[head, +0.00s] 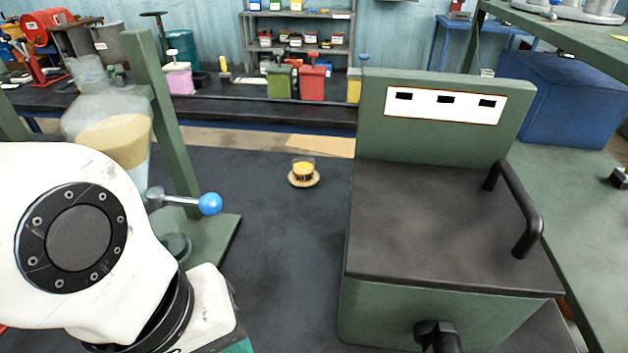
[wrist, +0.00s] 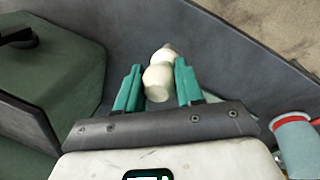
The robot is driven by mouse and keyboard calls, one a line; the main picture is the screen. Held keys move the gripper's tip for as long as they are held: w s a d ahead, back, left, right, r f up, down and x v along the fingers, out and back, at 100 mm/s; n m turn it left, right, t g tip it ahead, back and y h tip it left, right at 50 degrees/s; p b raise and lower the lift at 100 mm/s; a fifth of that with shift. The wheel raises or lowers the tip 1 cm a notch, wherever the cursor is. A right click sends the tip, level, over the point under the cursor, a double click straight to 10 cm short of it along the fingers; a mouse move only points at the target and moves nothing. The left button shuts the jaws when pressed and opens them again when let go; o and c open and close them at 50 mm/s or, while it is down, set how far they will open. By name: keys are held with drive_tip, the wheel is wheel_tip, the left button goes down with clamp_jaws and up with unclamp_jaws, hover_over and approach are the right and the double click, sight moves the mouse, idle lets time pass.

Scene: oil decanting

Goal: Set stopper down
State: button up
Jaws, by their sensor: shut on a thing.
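In the wrist view, my gripper (wrist: 157,72) is shut on a cream-white stopper (wrist: 158,84). The stopper has rounded parts and sits between the two green fingers, above a dark grey surface. I cannot tell whether it touches that surface. In the head view the stopper and fingertips are hidden; my white arm fills the lower left. A glass vessel (head: 108,142) with a tan-yellow layer over a paler one stands behind my arm, in a green frame (head: 168,110).
A blue-knobbed tap lever (head: 209,203) juts from the vessel's stand. A green box with a dark lid (head: 450,225) and handle fills the right. Bare dark bench (head: 280,240) lies between.

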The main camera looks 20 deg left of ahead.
drive_tip(key=shift+w+a+f, duration=0.25)
drive_tip(key=shift+w+f, duration=0.1)
drive_tip(key=shift+f, duration=0.65)
drive_tip(key=shift+w+a+f, duration=0.25)
drive_tip(key=shift+w+f, duration=0.05)
drive_tip(key=shift+f, duration=0.65)
drive_tip(key=shift+w+a+f, duration=0.25)
drive_tip(key=shift+w+f, duration=0.1)
drive_tip(key=shift+f, duration=0.65)
drive_tip(key=o, duration=1.1)
drive_tip(key=shift+f, duration=0.15)
drive_tip(key=r, duration=0.4)
drive_tip(key=s+a+r, duration=0.1)
drive_tip(key=r, duration=0.7)
drive_tip(key=shift+s+a, duration=0.25)
drive_tip(key=shift+s, duration=0.1)
